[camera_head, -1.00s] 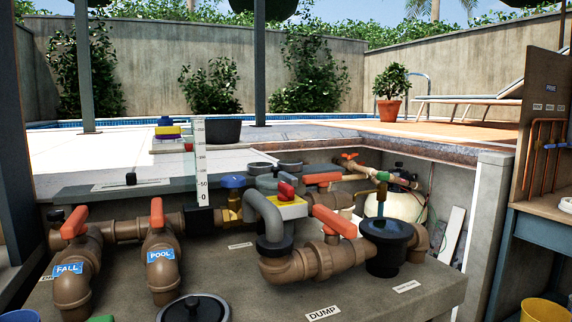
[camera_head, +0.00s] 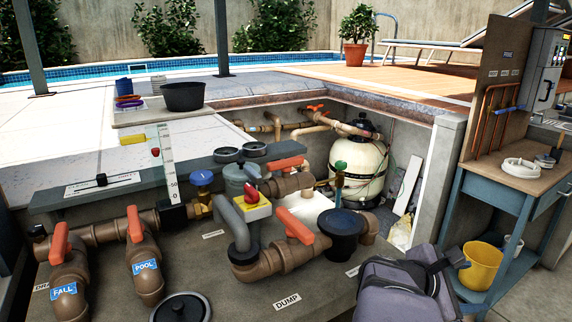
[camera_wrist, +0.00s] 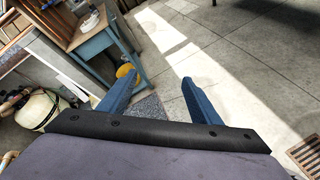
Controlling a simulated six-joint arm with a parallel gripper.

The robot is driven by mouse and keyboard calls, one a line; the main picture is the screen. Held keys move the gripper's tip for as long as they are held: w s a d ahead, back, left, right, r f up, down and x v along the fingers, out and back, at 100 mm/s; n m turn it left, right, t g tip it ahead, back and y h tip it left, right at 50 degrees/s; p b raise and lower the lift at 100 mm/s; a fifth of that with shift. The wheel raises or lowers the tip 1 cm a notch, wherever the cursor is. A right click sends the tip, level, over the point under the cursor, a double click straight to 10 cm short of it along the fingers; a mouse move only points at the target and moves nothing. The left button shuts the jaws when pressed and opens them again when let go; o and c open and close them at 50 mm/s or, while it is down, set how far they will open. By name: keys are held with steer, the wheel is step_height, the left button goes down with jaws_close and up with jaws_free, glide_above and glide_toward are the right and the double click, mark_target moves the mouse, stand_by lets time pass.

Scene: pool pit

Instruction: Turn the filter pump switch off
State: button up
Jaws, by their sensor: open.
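A grey electrical box (camera_head: 548,72) with small controls is at the upper right edge in the head view, on the brown wall panel. I cannot make out which control is the filter pump switch. A red rotary knob (camera_head: 251,196) on a yellow plate stands among the pipes. My gripper (camera_wrist: 158,78) is open and empty in the wrist view, its two blue fingers apart over bare floor. In the head view my grey wrist is at the lower right, well below and left of the electrical box.
A blue workbench (camera_head: 512,184) stands below the panel, with a white coil (camera_head: 524,168) on it and a yellow bucket (camera_head: 481,266) under it. Brown pipes with orange valve handles fill the left. The cream filter tank (camera_head: 357,170) sits in the pit. Paved floor (camera_wrist: 235,70) is open.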

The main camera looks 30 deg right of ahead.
steer(key=w+r+m+y+p, duration=0.3)
steer(key=w+r+m+p, duration=0.9)
steer(key=r+m, duration=0.35)
steer(key=w+a+r+m+t+y+p, duration=0.2)
steer(key=w+a+r+m+y+p, duration=0.1)
steer(key=w+a+r+m+p, duration=0.45)
steer(key=r+m+y+p, duration=0.2)
steer(key=m+y+p, duration=0.35)
steer(key=p, duration=0.75)
glide_above(251, 188)
steer(key=shift+d+n+y, duration=0.1)
steer(key=shift+n+y, duration=0.55)
steer(key=shift+f, duration=0.15)
steer(key=shift+f+p, duration=0.7)
steer(key=shift+f, duration=2.95)
